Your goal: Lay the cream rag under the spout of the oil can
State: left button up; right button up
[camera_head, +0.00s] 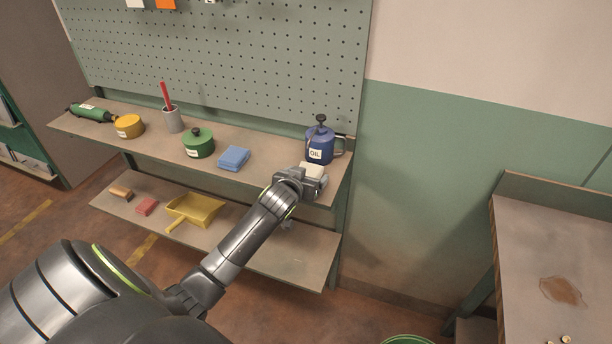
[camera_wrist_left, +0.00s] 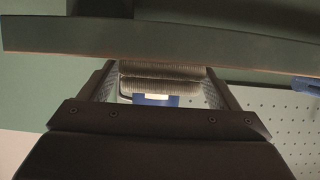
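The blue oil can (camera_head: 318,150), labelled OIL, stands upright at the right end of the upper shelf. The cream rag (camera_head: 313,171) is in front of it, at my left gripper (camera_head: 306,181). I cannot tell whether the rag touches the shelf. The can's spout is hard to make out. My right gripper is not in view.
On the upper shelf (camera_head: 270,180) are a blue cloth (camera_head: 234,158), green pot (camera_head: 198,143), grey cup (camera_head: 172,120), yellow tin (camera_head: 129,126) and green tool (camera_head: 90,112). A yellow dustpan (camera_head: 195,209) lies below. A stained bench (camera_head: 530,240) stands at right.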

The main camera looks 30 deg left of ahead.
pick_arm(q)
jog(key=shift+r, duration=0.1)
jog(key=shift+r, duration=0.15)
jog(key=v, duration=1.2)
jog(key=shift+b, duration=0.3)
jog(key=shift+f, duration=0.2)
